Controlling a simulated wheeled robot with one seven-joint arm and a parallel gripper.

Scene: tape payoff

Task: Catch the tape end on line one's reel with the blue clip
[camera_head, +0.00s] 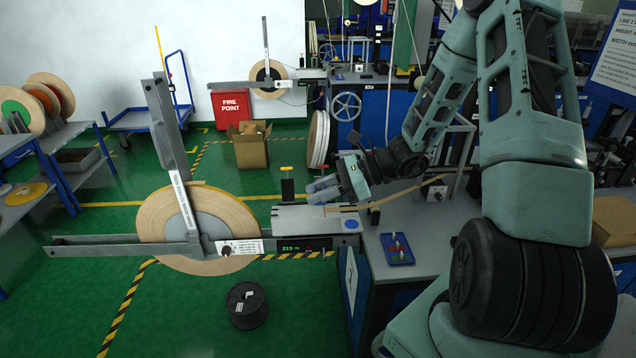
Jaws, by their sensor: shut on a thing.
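A large reel of tan tape (152,226) stands upright on a grey payoff arm in the left middle. A tan tape strip (400,194) runs across the bench to the right of a grey block (300,219) with a green display. My gripper (316,190) is above that block, to the right of the reel and apart from it. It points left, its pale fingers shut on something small. The blue clip is hard to make out between the fingers; only a bluish tint shows there. The tape's end on the reel cannot be picked out.
A blue tray (398,259) with small coloured pieces lies on the bench (440,222).

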